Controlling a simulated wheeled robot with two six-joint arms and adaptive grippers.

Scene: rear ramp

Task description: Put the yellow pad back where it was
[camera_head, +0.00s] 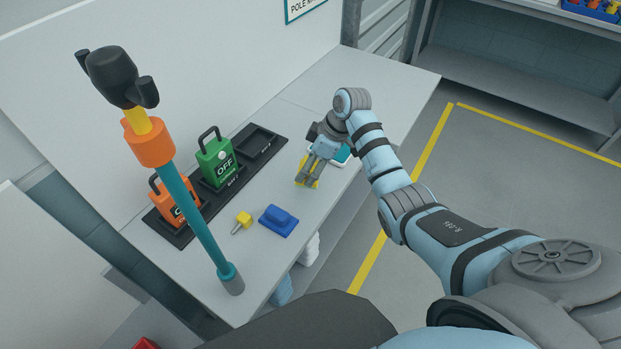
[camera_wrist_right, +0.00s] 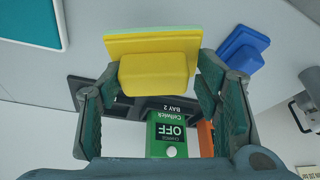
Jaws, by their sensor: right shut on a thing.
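My right gripper (camera_head: 307,172) is shut on the yellow pad (camera_head: 313,184), at the right part of the white bench. In the right wrist view the yellow pad (camera_wrist_right: 150,45), with a block-shaped grip, sits between the two fingers of the right gripper (camera_wrist_right: 158,85). A black tray (camera_head: 187,234) lies along the wall to the left of the gripper. It holds an orange block (camera_head: 172,205) and a green block marked OFF (camera_head: 215,162); its right-end slot (camera_head: 258,143) is empty. My left gripper is not in view.
A blue pad (camera_head: 278,220) and a small yellow piece with a grey stem (camera_head: 243,221) lie on the bench (camera_head: 300,230). A teal pole (camera_head: 195,225) with a black top rises at the left.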

